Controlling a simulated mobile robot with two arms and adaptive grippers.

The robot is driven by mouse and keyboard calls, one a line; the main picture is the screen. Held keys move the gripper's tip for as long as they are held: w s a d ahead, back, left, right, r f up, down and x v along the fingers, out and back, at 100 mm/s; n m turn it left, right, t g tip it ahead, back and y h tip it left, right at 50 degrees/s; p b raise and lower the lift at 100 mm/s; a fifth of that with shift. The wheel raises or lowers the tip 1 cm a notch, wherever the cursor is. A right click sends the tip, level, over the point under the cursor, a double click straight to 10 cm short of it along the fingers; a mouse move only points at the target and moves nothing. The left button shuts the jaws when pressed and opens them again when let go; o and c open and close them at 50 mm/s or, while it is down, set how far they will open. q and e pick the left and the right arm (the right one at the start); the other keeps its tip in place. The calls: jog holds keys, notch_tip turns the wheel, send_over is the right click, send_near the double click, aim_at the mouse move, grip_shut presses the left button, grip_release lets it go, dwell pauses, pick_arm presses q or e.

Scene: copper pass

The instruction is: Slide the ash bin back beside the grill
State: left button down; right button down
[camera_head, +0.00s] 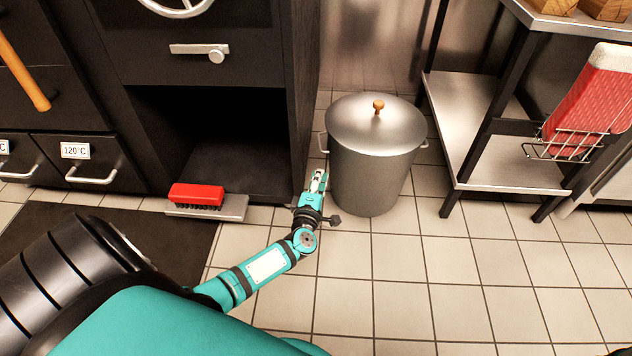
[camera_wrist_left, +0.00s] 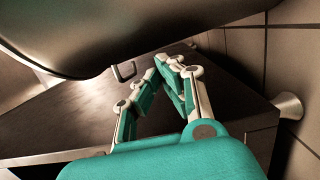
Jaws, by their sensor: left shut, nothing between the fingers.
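The ash bin (camera_head: 370,180) is a grey metal drum with a domed lid, an orange knob and side handles. It stands upright on the tiles, just right of the black grill (camera_head: 304,90), near the back wall. My left gripper (camera_head: 319,174) is shut and empty, low at the bin's left front side, by the grill's front corner. I cannot tell whether it touches the bin. In the left wrist view the shut fingers (camera_wrist_left: 168,62) point at a dark surface, under a large curved metal body that looks like the bin (camera_wrist_left: 130,25). My right gripper is not in view.
A steel shelf table (camera_head: 490,150) with a wire rack holding a red item (camera_head: 590,95) stands right of the bin. A red brush (camera_head: 196,195) lies on a metal ledge (camera_head: 233,208) before the grill. A dark mat (camera_head: 150,235) lies at left. Tiles in front are clear.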

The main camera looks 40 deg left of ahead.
aim_at(333, 166)
pick_arm(q)
jog(key=b+x, duration=0.1)
jog(key=x, duration=0.2)
jog(key=shift+w+a, duration=0.1)
jog(key=shift+w, duration=0.05)
jog(key=shift+w+d, duration=0.95)
jog(key=shift+d, duration=0.3)
